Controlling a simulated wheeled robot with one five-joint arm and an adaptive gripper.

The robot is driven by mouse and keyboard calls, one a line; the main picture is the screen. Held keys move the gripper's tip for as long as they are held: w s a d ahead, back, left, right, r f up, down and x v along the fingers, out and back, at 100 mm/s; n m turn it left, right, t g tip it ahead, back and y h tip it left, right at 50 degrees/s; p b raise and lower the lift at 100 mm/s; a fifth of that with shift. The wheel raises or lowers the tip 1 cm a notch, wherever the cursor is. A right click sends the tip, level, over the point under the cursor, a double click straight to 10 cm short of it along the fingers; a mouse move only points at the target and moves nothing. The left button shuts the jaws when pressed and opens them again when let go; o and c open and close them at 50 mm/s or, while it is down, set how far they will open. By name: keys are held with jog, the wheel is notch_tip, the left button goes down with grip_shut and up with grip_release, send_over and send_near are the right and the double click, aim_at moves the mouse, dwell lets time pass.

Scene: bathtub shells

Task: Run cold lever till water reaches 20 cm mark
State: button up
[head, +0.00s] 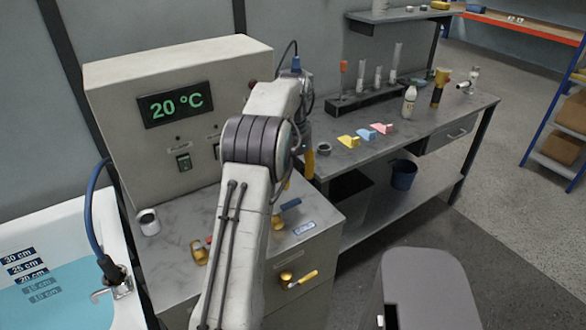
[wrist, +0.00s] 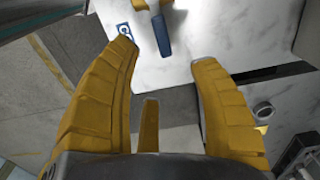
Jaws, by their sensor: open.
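The blue cold lever (head: 290,204) on its brass valve sits on the counter beside a blue-and-white label (head: 304,228). In the wrist view the blue lever (wrist: 162,36) points toward the gap between my fingertips, apart from both. My gripper (wrist: 164,55) is open and empty; in the head view my arm partly hides it. The tub water (head: 65,295) at left covers the 15 cm and 10 cm marks; its surface lies close to the 20 cm mark (head: 32,275). A second brass valve (head: 200,252) with a red part stands left of my arm.
A beige box (head: 170,95) displays 20 °C. A white cup (head: 148,221) stands on the counter. A side bench (head: 400,130) holds several small items.

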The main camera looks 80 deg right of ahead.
jog(key=shift+r, duration=1)
